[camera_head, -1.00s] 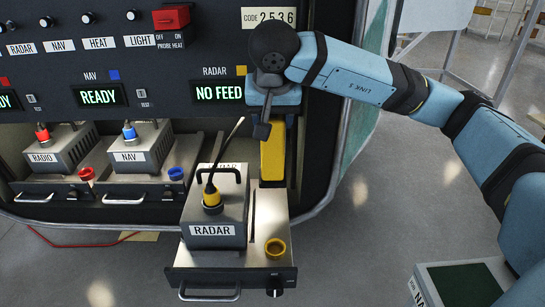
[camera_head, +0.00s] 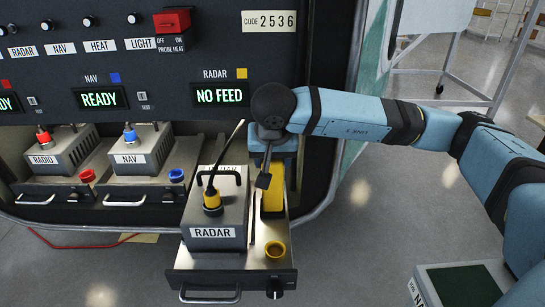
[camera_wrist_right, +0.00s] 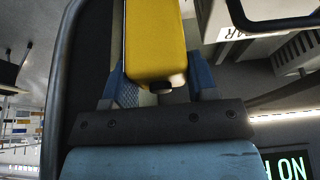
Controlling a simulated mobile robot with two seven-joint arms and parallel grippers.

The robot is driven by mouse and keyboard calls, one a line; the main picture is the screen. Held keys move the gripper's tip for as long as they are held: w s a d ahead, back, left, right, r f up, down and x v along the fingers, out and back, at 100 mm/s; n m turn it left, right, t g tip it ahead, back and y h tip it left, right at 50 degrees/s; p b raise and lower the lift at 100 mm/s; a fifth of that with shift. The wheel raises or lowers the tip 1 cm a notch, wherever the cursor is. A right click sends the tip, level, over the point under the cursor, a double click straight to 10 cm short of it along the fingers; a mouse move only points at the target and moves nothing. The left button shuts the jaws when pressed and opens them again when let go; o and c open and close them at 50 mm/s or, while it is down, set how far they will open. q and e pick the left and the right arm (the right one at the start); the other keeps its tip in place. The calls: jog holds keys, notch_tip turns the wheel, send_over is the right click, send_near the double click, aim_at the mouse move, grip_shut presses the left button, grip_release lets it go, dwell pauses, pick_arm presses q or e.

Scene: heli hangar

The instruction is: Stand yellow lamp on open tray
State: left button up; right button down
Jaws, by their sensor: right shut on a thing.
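The yellow lamp (camera_head: 272,190) is an upright yellow block in the head view, at the right rear of the open tray (camera_head: 232,277). It also shows large in the right wrist view (camera_wrist_right: 155,42). My right gripper (camera_head: 270,164) is shut on the lamp from above; its blue fingers flank the lamp in the wrist view (camera_wrist_right: 160,86). The lamp's lower end is at or just above the tray floor; I cannot tell whether it touches. My left gripper is not in view.
The grey RADAR box (camera_head: 217,215) with a handle and yellow plug stands left of the lamp. A yellow ring (camera_head: 275,250) sits in front of the lamp, with a black knob (camera_head: 275,287) on the tray front. The NO FEED panel (camera_head: 219,94) is behind.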

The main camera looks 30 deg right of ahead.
jog(key=shift+c, duration=2.1)
grip_release()
jog(key=shift+f, duration=0.1)
jog(key=shift+r+p, duration=0.25)
jog(key=shift+p, duration=0.05)
jog(key=v, duration=1.1)
jog(key=shift+r+b, duration=0.35)
jog(key=shift+r, duration=0.05)
jog(key=shift+s+a, duration=0.1)
jog(key=shift+s, duration=0.05)
